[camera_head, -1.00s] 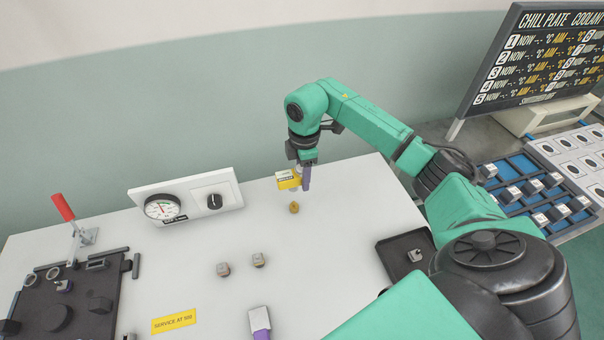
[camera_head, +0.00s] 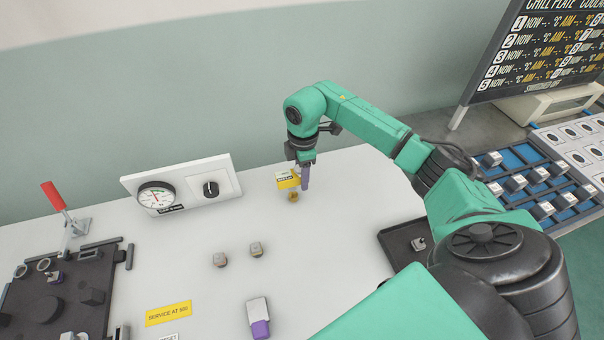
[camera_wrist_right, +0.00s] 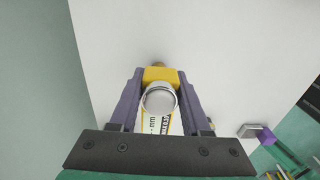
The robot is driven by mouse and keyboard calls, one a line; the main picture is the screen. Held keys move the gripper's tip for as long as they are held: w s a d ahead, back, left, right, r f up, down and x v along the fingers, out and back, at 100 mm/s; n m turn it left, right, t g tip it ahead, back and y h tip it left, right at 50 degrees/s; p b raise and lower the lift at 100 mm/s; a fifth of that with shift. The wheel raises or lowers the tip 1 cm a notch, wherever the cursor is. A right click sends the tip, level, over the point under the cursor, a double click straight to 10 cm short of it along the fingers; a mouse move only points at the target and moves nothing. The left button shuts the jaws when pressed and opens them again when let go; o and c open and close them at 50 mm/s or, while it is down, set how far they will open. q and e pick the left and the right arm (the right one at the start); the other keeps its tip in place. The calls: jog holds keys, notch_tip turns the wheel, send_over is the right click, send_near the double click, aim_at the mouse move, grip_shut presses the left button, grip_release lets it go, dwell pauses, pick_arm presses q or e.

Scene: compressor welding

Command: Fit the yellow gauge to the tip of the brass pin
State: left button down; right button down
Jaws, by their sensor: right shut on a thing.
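The yellow gauge (camera_head: 287,181), a yellow block with a white label, is held by my right gripper (camera_head: 303,176) just above the table at the back. The brass pin (camera_head: 293,197) stands on the table directly below the gauge, with little or no gap; I cannot tell whether they touch. In the right wrist view the purple fingers of my right gripper (camera_wrist_right: 160,80) are on both sides of the yellow gauge (camera_wrist_right: 161,74), with a round clear part facing the camera. The brass pin (camera_wrist_right: 158,64) barely shows beyond it. My left gripper is not in view.
A dial panel (camera_head: 181,190) stands to the left. Two small metal blocks (camera_head: 220,260) and a grey-purple block (camera_head: 258,318) lie in front. A dark fixture (camera_head: 60,295) with a red lever is at far left; a black tray (camera_head: 400,240) is at right.

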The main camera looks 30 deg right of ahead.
jog(key=shift+f+b, duration=1)
jog(key=shift+f, duration=0.6)
jog(key=shift+c, duration=1.4)
grip_release()
notch_tip(320, 180, up, 15)
jog(key=shift+s+d+f+b, duration=0.1)
jog(key=shift+d+f+b, duration=0.1)
jog(key=shift+b, duration=0.4)
